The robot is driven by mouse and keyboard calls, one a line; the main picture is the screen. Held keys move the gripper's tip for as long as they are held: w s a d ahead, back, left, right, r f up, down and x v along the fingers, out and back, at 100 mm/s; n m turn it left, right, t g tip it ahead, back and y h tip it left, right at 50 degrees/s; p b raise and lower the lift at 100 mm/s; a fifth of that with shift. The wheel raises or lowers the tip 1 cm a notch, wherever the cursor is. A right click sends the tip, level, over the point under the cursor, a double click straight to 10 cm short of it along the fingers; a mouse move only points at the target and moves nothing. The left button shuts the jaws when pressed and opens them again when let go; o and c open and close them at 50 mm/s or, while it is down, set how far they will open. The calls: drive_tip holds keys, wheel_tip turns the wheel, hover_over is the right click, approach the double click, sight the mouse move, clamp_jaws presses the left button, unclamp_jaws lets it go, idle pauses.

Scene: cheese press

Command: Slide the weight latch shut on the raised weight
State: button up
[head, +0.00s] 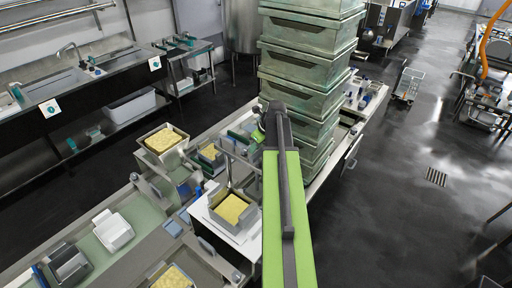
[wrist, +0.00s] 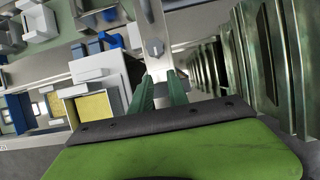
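My gripper (wrist: 161,76) has two dark green fingers, spread apart with a gap between them. In the head view my gripper (head: 259,136) is small and partly covered by my green arm, above the press bench. A narrow grey metal bar (wrist: 154,22) with a round bolt or knob (wrist: 155,47) stands just beyond the fingertips, in line with the gap. I cannot tell whether the fingers touch it, or whether it is the weight latch. The raised weight cannot be clearly made out. A grey press frame (head: 229,168) stands over a cheese mould (head: 217,215) left of my arm.
A tall stack of greenish crates (head: 300,72) stands close behind and right of my gripper; ribbed metal sides (wrist: 232,60) fill the wrist view's right. Moulds with yellow cheese (head: 165,139) stand on the bench to the left. The dark floor (head: 390,200) at right is mostly clear.

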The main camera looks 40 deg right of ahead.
clamp_jaws()
idle(0.5)
drive_tip(key=shift+c, duration=1.5)
unclamp_jaws()
drive_tip(key=o, duration=2.1)
drive_tip(key=shift+o, duration=0.2)
drive_tip(key=p+v, duration=1.6)
drive_tip(key=v, duration=0.1)
drive_tip(key=shift+s+r, duration=0.1)
drive_tip(key=shift+r, duration=0.05)
